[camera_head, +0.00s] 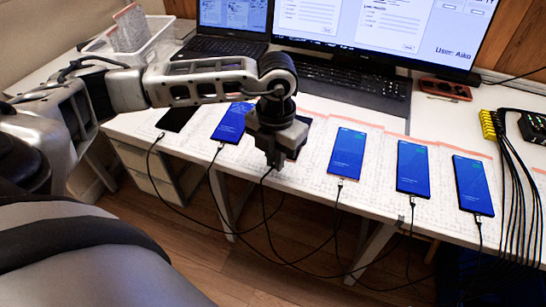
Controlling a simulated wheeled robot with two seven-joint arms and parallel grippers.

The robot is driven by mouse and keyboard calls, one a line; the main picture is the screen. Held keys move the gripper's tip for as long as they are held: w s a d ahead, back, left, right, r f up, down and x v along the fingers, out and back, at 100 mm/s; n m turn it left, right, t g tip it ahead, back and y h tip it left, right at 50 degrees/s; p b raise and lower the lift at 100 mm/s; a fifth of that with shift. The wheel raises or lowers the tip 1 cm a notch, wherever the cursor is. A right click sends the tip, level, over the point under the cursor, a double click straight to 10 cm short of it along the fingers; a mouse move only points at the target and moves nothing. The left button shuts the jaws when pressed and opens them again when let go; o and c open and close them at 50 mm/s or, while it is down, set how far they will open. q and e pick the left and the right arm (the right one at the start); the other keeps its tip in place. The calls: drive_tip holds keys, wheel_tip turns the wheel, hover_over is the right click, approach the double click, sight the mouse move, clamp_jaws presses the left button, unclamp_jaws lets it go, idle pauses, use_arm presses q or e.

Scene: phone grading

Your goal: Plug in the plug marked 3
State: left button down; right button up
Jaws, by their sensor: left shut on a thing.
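My left gripper (274,162) reaches in from the left, pointing down at the front edge of the table, and is shut on a plug, itself mostly hidden by the fingers. A black cable (266,186) hangs from the fingertips to the floor. A phone (299,139) with a dark screen lies just behind the gripper, mostly covered by it. Whether the plug touches this phone cannot be told. No number marks can be read. My right gripper is not in view.
A dark phone (177,118) and several blue-screened phones, such as this one (347,153), lie in a row with cables at their near ends. Behind stand a laptop (228,47), monitor (385,25), keyboard (350,84) and white basket (130,45). Cables hang at the right.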

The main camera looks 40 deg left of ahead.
use_arm(q)
drive_tip(key=n, duration=0.1)
drive_tip(key=f+n, duration=0.1)
drive_tip(key=n, duration=0.1)
drive_tip(key=shift+a, duration=0.35)
drive_tip(key=shift+w+f+b, duration=0.35)
drive_tip(key=shift+f+b, duration=0.15)
drive_tip(key=shift+b, duration=0.05)
drive_tip(key=shift+w+a+f+b, duration=0.15)
drive_tip(key=shift+w+f+b, duration=0.3)
drive_tip(key=shift+f+b, duration=0.3)
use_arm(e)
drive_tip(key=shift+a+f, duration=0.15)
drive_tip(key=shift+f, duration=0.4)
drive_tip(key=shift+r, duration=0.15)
use_arm(q)
drive_tip(key=shift+w+a+f+b, duration=0.15)
drive_tip(key=shift+w+b, duration=0.2)
drive_tip(key=shift+w, duration=0.25)
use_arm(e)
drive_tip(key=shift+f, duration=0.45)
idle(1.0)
use_arm(q)
drive_tip(key=c, duration=1.4)
unclamp_jaws()
drive_tip(key=shift+c, duration=0.2)
